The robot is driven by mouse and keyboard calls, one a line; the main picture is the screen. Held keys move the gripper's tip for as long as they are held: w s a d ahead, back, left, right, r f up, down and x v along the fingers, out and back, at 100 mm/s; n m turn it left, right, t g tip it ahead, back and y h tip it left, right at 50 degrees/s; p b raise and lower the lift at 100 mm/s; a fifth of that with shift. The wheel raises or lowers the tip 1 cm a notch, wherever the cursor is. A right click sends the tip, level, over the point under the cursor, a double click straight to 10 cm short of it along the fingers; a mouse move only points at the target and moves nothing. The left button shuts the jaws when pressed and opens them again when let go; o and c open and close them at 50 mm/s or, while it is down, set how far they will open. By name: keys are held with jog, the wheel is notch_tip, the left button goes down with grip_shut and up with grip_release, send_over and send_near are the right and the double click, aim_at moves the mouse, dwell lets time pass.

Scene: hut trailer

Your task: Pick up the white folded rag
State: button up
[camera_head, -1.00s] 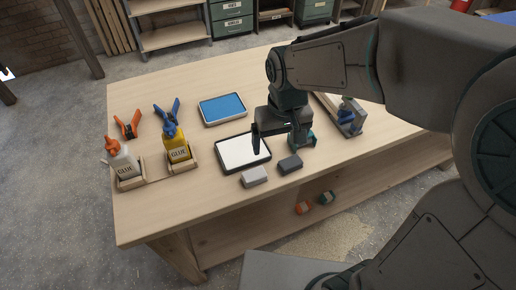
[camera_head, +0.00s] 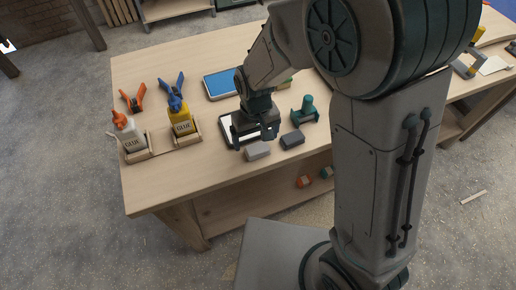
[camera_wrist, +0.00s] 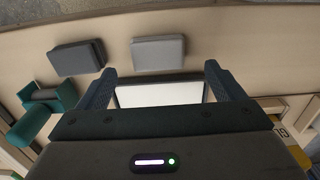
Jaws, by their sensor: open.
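A flat white surface (camera_head: 226,128) inside a dark-rimmed tray (camera_head: 224,136) lies on the workbench, mostly hidden under my gripper. It also shows between the fingers in the wrist view (camera_wrist: 160,94). I cannot tell whether it is a rag or the tray's own lining. Another white flat piece (camera_head: 494,65) lies on the bench at the far right, too small to identify surely. My gripper (camera_head: 256,140) is open and empty, pointing down above the dark-rimmed tray. Its two fingers also show in the wrist view (camera_wrist: 160,72), apart from each other with nothing gripped.
A light grey block (camera_head: 258,151) and a dark grey block (camera_head: 292,140) lie at the tray's near edge. A green tool (camera_head: 305,109) stands to the right. A blue tray (camera_head: 218,85) is behind. Glue bottles (camera_head: 182,122) and clamps (camera_head: 132,102) stand left.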

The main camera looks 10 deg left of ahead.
aim_at(257, 148)
jog(key=shift+d+f+p, duration=0.2)
jog(key=shift+f+p, duration=0.3)
jog(key=shift+f, duration=1.9)
jog(key=c, duration=1.1)
